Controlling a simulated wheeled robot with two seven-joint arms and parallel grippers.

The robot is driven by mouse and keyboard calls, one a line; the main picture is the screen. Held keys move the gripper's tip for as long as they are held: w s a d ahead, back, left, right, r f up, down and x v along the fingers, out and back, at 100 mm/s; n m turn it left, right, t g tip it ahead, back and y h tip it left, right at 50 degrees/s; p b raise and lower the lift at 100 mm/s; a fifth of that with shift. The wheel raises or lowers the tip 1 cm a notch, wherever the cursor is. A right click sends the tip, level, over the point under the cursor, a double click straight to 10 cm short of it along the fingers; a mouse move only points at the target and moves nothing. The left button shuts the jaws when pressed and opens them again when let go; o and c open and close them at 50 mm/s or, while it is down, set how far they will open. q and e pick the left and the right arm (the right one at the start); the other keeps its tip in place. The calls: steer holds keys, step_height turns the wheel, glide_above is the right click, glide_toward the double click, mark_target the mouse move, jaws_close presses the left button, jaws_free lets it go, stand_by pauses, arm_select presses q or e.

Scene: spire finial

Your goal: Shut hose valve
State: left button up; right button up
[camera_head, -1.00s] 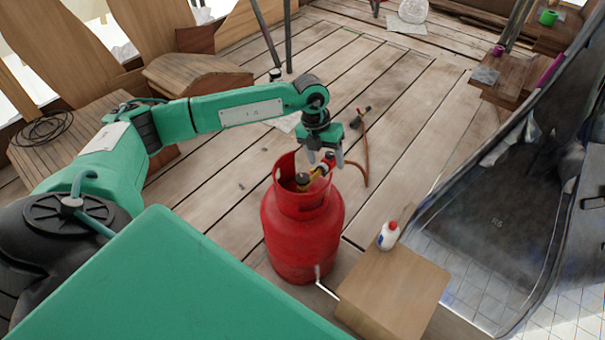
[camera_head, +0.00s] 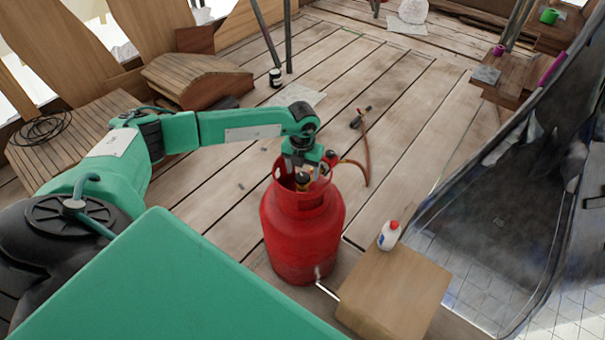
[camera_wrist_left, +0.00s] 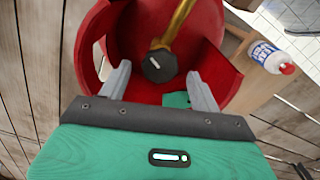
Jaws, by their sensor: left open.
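A red gas cylinder (camera_head: 302,235) stands upright on the plank floor, with a red collar around its top. Inside the collar is a brass fitting with a dark round valve knob (camera_wrist_left: 159,66), which also shows small in the head view (camera_head: 302,180). An orange-red hose (camera_head: 366,150) runs from the collar to a dark torch-like end (camera_head: 360,117) on the floor. My left gripper (camera_wrist_left: 161,85) is open at the collar's top, its two grey fingers on either side of the knob, nearer the wrist; contact cannot be told. My right gripper is not in view.
A wooden box (camera_head: 393,290) stands right of the cylinder, with a white red-capped bottle (camera_head: 389,235) on it. A large dark panel (camera_head: 500,215) fills the right side. Open plank floor lies behind the cylinder.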

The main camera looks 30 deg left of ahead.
arm_select(q)
steer(key=shift+f, duration=0.7)
steer(key=c, duration=1)
